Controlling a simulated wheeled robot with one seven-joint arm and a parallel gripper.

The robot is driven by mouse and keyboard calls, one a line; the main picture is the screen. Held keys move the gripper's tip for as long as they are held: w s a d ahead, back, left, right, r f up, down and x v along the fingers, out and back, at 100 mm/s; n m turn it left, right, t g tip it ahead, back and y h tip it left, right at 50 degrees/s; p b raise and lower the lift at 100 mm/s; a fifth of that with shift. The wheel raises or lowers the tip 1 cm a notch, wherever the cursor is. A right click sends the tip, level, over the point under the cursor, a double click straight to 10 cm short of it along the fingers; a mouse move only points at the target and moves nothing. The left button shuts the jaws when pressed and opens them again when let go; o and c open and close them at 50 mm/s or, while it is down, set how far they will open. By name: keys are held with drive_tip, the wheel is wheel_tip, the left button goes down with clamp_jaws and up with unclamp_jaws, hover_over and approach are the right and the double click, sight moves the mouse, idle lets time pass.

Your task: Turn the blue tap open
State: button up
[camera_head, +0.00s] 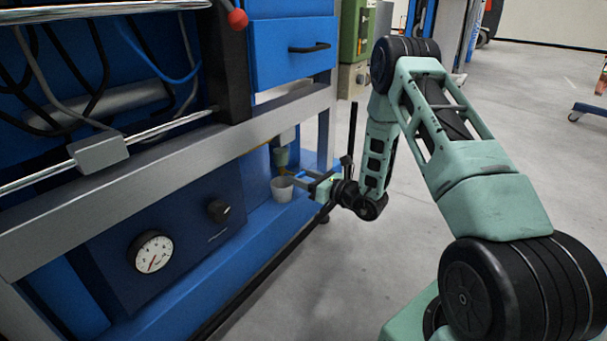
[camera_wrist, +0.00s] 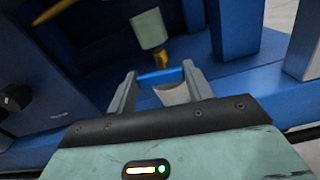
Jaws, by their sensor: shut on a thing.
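The blue tap handle (camera_wrist: 160,76) shows in the wrist view as a short blue bar between my fingertips, just below a brass tap body (camera_wrist: 161,58). My gripper (camera_wrist: 159,72) is shut on this handle, with one finger at each end of it. In the head view my gripper (camera_head: 302,183) reaches in from the right beside the brass tap (camera_head: 281,170). A pale cylinder (camera_wrist: 148,30) sits above the brass piece.
A light grey cup (camera_head: 282,190) stands under the tap, and part of it (camera_wrist: 172,95) shows between my fingers. A blue panel carries a gauge (camera_head: 152,252) and a black knob (camera_head: 219,211). A grey beam (camera_head: 180,160) runs above. Open floor lies to the right.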

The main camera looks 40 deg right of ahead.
drive_tip(key=m+p, duration=0.4)
drive_tip(key=p, duration=0.1)
drive_tip(key=m+p, duration=0.4)
drive_tip(key=p, duration=0.1)
drive_tip(key=shift+d+r, duration=0.1)
drive_tip(key=shift+r, duration=0.1)
drive_tip(key=m+p, duration=0.4)
drive_tip(key=shift+f+m, duration=0.15)
drive_tip(key=shift+m, duration=0.15)
drive_tip(key=shift+f+m+p, duration=0.2)
drive_tip(key=shift+m+p, duration=1.05)
drive_tip(key=shift+m, duration=0.65)
drive_tip(key=o, duration=1)
drive_tip(key=shift+s, duration=0.1)
drive_tip(key=p+v, duration=0.4)
drive_tip(key=v, duration=1.3)
drive_tip(key=shift+s, duration=0.15)
